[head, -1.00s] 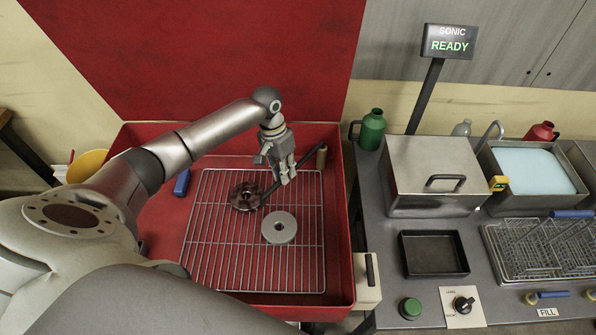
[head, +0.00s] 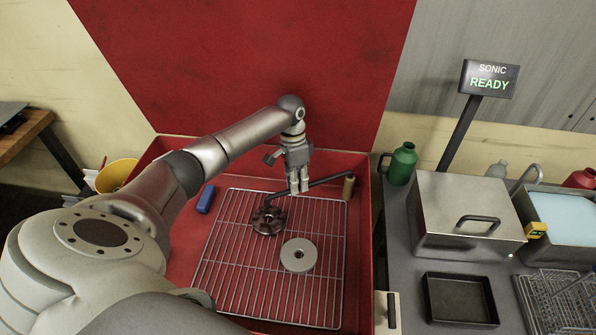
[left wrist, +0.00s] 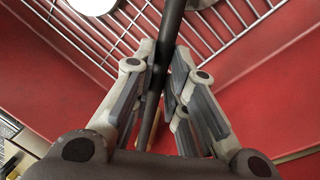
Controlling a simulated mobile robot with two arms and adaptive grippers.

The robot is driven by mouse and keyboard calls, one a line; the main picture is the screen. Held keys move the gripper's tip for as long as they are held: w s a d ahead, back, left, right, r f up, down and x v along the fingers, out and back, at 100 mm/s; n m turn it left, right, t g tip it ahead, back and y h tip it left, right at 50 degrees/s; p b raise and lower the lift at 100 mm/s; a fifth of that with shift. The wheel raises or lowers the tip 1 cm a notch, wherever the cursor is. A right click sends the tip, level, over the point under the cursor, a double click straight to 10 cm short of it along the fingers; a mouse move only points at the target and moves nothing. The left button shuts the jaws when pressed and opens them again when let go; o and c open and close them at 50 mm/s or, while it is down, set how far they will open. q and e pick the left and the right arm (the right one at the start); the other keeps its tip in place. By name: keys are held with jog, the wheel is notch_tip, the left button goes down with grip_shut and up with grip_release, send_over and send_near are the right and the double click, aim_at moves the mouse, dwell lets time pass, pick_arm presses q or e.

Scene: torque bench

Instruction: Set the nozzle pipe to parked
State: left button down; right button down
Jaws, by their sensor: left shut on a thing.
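The nozzle pipe (head: 331,181) is a thin dark pipe. In the head view it runs across the back of the red basin, from beside a tan cylindrical post (head: 348,187) at the right toward the dark toothed part on the rack. My left gripper (head: 299,190) points down and is shut on the pipe along its length. In the left wrist view the pipe (left wrist: 172,22) passes between the two fingers (left wrist: 163,62), which hide part of it. My right gripper is not in view.
A wire rack (head: 225,265) lies in the red basin (head: 362,240). It bears a dark toothed part (head: 267,221) and a grey ring (head: 298,256). A blue block (head: 206,199) lies left of the rack. A lidded steel box (head: 465,215) stands on the bench at right.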

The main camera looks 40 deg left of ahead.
pick_arm(q)
jog(key=c, duration=1.5)
grip_release()
jog(key=shift+o, duration=0.2)
